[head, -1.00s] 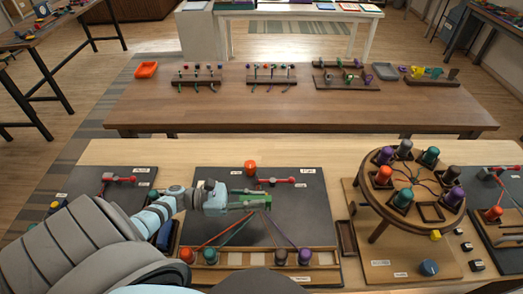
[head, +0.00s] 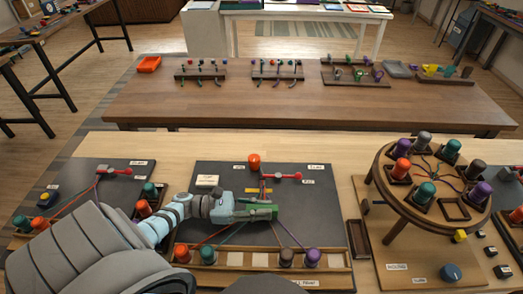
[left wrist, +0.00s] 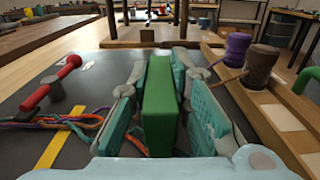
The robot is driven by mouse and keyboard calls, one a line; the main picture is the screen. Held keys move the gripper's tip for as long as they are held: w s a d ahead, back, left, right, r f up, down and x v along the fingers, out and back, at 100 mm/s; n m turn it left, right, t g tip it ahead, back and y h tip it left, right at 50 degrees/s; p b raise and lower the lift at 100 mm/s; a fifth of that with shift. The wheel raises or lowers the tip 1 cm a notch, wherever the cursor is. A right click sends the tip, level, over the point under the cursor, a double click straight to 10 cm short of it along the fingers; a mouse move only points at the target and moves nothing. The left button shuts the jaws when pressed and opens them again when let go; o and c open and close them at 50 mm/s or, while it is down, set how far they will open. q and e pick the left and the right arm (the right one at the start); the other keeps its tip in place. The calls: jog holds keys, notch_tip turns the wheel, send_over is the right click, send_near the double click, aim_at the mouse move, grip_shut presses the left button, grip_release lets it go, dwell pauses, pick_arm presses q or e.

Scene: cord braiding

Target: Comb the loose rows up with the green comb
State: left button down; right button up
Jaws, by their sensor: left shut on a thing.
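My left gripper (head: 262,208) is shut on the green comb (head: 262,215); in the left wrist view the comb (left wrist: 160,110) stands between the two finger pads. The comb is over the cords (head: 238,231) on the dark board, on the near side of the red clamp (head: 281,176). The cords fan out to orange (head: 182,253), teal (head: 207,254), brown (head: 286,257) and purple (head: 312,257) bobbins on the wooden rail. The left wrist view shows loosely twisted cords (left wrist: 85,121) beside the comb. Whether its teeth are between cords is hidden. My right gripper is not in view.
A yellow strip (head: 258,190) lies between clamp and comb. A round braiding stand (head: 375,190) with several bobbins is to the right. The dark board (head: 335,200) is bare right of the comb.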

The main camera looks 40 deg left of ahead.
pick_arm(q)
jog(key=shift+a, duration=0.1)
jog(key=shift+w+a+f+b, duration=0.1)
jog(key=shift+w+a+b, duration=0.5)
jog(key=shift+w+b, duration=0.4)
jog(key=shift+w+a+b, duration=0.6)
jog(key=shift+w+b, duration=0.05)
jog(key=shift+b, duration=0.5)
notch_tip(320, 180, up, 9)
jog(key=p, duration=0.8)
jog(key=shift+s+d, duration=0.35)
jog(key=shift+s, duration=0.1)
